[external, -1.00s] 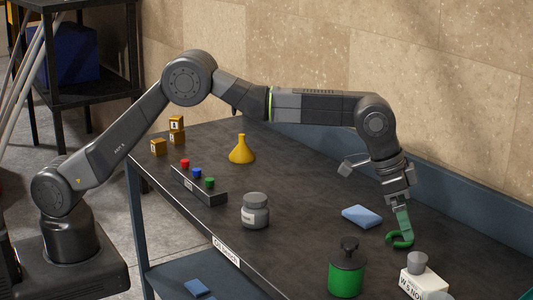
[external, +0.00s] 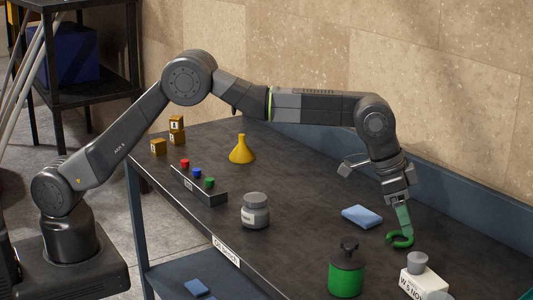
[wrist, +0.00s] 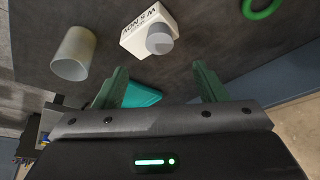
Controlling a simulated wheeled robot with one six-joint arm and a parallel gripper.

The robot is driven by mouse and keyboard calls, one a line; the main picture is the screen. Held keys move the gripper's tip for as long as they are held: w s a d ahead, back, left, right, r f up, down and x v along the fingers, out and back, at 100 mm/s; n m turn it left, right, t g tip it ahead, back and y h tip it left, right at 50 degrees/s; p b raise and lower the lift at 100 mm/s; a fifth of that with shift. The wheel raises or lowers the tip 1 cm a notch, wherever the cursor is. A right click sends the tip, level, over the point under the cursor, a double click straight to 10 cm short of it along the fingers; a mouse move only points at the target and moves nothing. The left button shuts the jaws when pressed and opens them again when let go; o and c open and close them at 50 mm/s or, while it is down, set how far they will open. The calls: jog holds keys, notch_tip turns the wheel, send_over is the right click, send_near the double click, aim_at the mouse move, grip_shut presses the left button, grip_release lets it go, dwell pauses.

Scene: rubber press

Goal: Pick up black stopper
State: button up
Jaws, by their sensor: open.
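My gripper (external: 403,216) has green fingers, pointing down at the right part of the table. In the wrist view my gripper (wrist: 160,88) is open, its fingers wide apart with nothing held between them. A grey, stopper-like piece (external: 417,263) is at a white lettered box (external: 424,284); the piece also shows in the wrist view (wrist: 159,40), ahead of the fingers.
A green ring or hook (external: 400,241) lies near the fingers. A blue sponge (external: 362,216) lies to their left. A pale cup (wrist: 73,53) shows in the wrist view. A grey jar (external: 255,212), a yellow funnel (external: 242,150) and a rack (external: 199,186) stand further left. The wall is behind.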

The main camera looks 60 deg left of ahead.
jog(key=s+a+f+n+b, duration=0.1)
jog(key=a+f, duration=0.1)
jog(key=a, duration=0.9)
jog(key=n+t, duration=0.1)
jog(key=t, duration=0.1)
send_near(349, 241)
jog(key=x, duration=0.5)
jog(key=shift+a+f, duration=0.1)
jog(key=shift+a, duration=0.1)
jog(key=shift+d+p+x, duration=0.2)
jog(key=shift+p+x, duration=0.95)
jog(key=shift+x, duration=0.8)
jog(key=shift+w+d+f, duration=0.15)
jog(key=shift+w+f, duration=0.2)
jog(key=shift+f, duration=0.1)
jog(key=c, duration=1)
